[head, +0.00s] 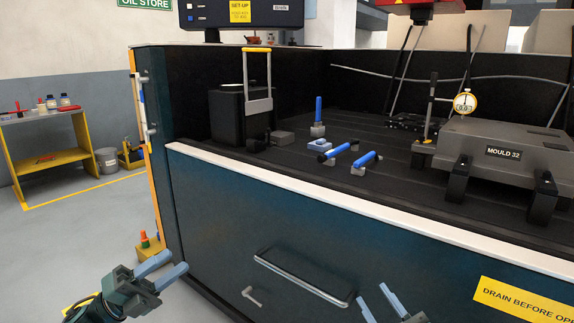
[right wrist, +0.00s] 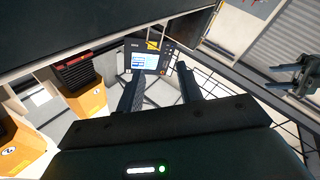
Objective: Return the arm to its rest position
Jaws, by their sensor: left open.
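My left gripper (head: 180,262) is at the lower left of the head view, open and empty, in the air in front of the dark machine cabinet (head: 215,235). My right gripper (head: 373,294) is at the bottom edge of the head view, low in front of the cabinet's drawer handle. Its fingers are apart with nothing between them. In the right wrist view the two dark fingers of my right gripper (right wrist: 158,78) also stand apart, with a screen panel (right wrist: 145,57) some way beyond them. Most of both arms is out of view.
Several blue-handled pieces (head: 340,150) stand or lie on the machine bed. A grey block marked MOULD 32 (head: 505,140) and a dial gauge (head: 464,102) are at the right. The cabinet's pale front edge (head: 330,200) lies beyond both grippers. Open floor (head: 70,260) is at the left.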

